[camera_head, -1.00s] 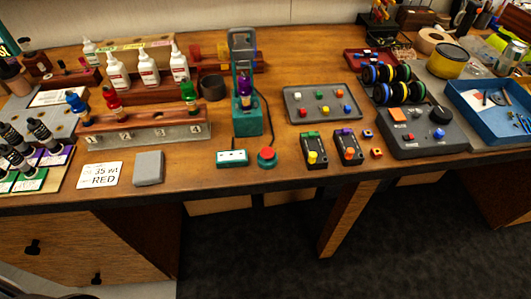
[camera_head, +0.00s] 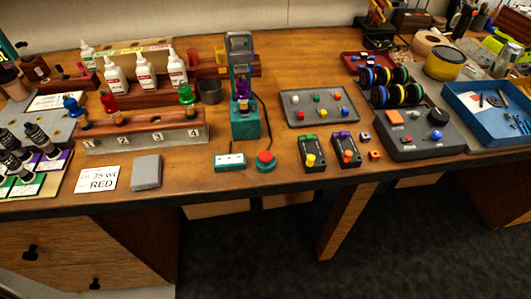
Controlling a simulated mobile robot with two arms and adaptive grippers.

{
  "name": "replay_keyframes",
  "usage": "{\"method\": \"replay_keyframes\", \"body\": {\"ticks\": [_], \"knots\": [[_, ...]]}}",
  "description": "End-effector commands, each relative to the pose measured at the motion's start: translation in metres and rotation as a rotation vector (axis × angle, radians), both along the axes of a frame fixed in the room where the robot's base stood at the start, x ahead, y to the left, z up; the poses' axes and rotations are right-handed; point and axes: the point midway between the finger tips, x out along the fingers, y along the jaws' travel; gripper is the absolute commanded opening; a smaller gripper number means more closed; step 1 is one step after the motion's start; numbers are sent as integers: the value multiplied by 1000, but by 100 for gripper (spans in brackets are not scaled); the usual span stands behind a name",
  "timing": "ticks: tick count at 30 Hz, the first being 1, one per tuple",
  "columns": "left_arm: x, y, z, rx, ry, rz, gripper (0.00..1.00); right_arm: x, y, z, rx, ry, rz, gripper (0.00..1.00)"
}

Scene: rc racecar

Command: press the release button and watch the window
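A red round button (camera_head: 265,157) on a teal base sits near the table's front edge, left of centre. A small teal box with a pale face panel (camera_head: 229,161) lies just left of it; it may be the window, but its reading is too small to make out. Behind them stands a teal stand (camera_head: 245,122) with a grey upright frame (camera_head: 240,44). A purple-topped bottle (camera_head: 243,92) sits upright in the stand. A dark cable runs from the stand's right side toward the button. Neither of my grippers shows in the head view.
A wooden numbered rack (camera_head: 145,136) with red, blue and green bottles stands left of the stand. A grey block (camera_head: 146,170) and a "RED" card (camera_head: 97,178) lie at the front left. Two small black switch boxes (camera_head: 312,153) (camera_head: 346,149) stand right of the button.

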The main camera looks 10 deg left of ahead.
Motion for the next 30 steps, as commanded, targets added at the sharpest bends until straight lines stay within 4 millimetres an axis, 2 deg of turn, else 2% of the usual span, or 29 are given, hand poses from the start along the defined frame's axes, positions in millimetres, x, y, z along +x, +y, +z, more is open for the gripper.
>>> {"method": "replay_keyframes", "body": {"ticks": [5, 18, 30], "knots": [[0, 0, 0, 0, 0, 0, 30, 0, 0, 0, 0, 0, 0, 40], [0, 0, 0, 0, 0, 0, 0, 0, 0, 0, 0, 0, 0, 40], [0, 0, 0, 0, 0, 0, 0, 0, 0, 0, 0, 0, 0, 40]]}}
